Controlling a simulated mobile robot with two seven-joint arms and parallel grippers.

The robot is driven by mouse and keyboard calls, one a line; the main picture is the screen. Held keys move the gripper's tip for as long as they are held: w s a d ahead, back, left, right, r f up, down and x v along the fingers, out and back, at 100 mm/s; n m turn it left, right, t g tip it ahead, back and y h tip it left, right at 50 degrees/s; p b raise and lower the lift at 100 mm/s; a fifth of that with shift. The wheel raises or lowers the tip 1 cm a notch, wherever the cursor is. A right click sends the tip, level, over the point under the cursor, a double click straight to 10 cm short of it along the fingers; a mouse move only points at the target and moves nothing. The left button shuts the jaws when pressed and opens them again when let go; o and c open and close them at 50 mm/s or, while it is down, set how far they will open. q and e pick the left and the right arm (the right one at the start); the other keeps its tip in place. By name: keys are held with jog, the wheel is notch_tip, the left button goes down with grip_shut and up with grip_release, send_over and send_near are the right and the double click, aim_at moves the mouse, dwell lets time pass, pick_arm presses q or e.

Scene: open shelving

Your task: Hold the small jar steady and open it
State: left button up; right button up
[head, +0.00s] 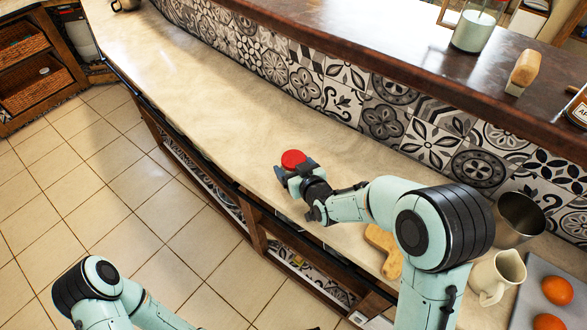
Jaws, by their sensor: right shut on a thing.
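The small jar shows mainly as its round red lid (293,159), which is on. It is over the beige counter, near its front edge. My right gripper (290,173) is shut on the jar, with its dark fingers at the near side of the red lid. The jar's body is mostly hidden behind the gripper, so I cannot tell whether it touches the counter. My left arm enters at the bottom left and runs out of the picture at the bottom edge. Its gripper does not show clearly.
The counter (215,90) is clear to the left of the jar. A tiled wall and raised dark ledge (400,60) run behind.

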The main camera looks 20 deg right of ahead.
notch_tip(320, 180, up, 12)
jog(key=shift+f+p, duration=0.25)
jog(key=shift+p, duration=0.95)
pick_arm(q)
jog(key=w+r+p, duration=0.4)
jog(key=w+r, duration=0.2)
jog(key=r, duration=0.2)
jog(key=shift+r+t, duration=0.3)
jog(key=shift+t, duration=0.1)
pick_arm(e)
notch_tip(320, 180, up, 9)
jog(key=shift+f, duration=0.2)
